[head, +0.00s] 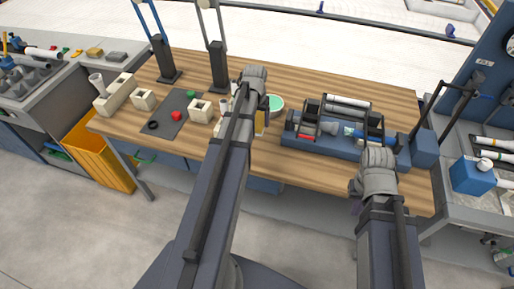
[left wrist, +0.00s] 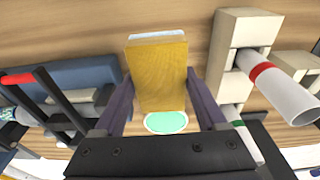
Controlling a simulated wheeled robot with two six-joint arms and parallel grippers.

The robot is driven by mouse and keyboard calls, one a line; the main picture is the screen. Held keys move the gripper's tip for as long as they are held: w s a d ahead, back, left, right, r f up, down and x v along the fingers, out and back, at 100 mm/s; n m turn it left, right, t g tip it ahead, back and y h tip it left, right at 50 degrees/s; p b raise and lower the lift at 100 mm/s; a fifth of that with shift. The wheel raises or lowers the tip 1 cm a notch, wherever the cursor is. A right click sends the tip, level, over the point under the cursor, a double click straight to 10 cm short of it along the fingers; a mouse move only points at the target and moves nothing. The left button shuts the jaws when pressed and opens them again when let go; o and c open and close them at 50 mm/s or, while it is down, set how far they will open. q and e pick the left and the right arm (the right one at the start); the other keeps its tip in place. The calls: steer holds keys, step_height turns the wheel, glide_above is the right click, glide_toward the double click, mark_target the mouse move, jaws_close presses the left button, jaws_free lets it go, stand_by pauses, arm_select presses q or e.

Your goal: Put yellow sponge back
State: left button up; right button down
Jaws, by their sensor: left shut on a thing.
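The yellow sponge (left wrist: 158,75) is between the two purple fingers of my left gripper (left wrist: 160,90) in the left wrist view, with a pale layer along its far edge. My left gripper is shut on it. In the head view a sliver of the sponge (head: 260,122) shows beside my left wrist, over the wooden table; my arm hides most of it. A round white dish with a green inside (head: 276,103) stands close by and also shows just below the sponge in the left wrist view (left wrist: 166,122). My right gripper (head: 356,206) is mostly hidden below its wrist at the table's front edge.
A blue rack (head: 300,142) with pipes stands right of the dish. Pale blocks (head: 201,111), one holding a red-banded white pipe (left wrist: 285,92), stand to the left. A dark mat (head: 172,127) carries small parts. Some wood (head: 270,160) in front is bare.

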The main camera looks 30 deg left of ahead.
mark_target(258, 142)
arm_select(q)
steer(key=shift+d+f+b, duration=0.1)
steer(key=shift+f+b, duration=4.85)
steer(key=shift+f, duration=0.05)
steer(key=shift+f, duration=0.15)
steer(key=o, duration=1.1)
steer(key=shift+o, duration=0.2)
steer(key=r+p, duration=0.4)
steer(key=s+r+p, duration=0.1)
steer(key=r+p, duration=0.7)
steer(key=shift+s+d+r, duration=0.15)
steer(key=shift+s+r, duration=0.05)
steer(key=shift+s, duration=0.1)
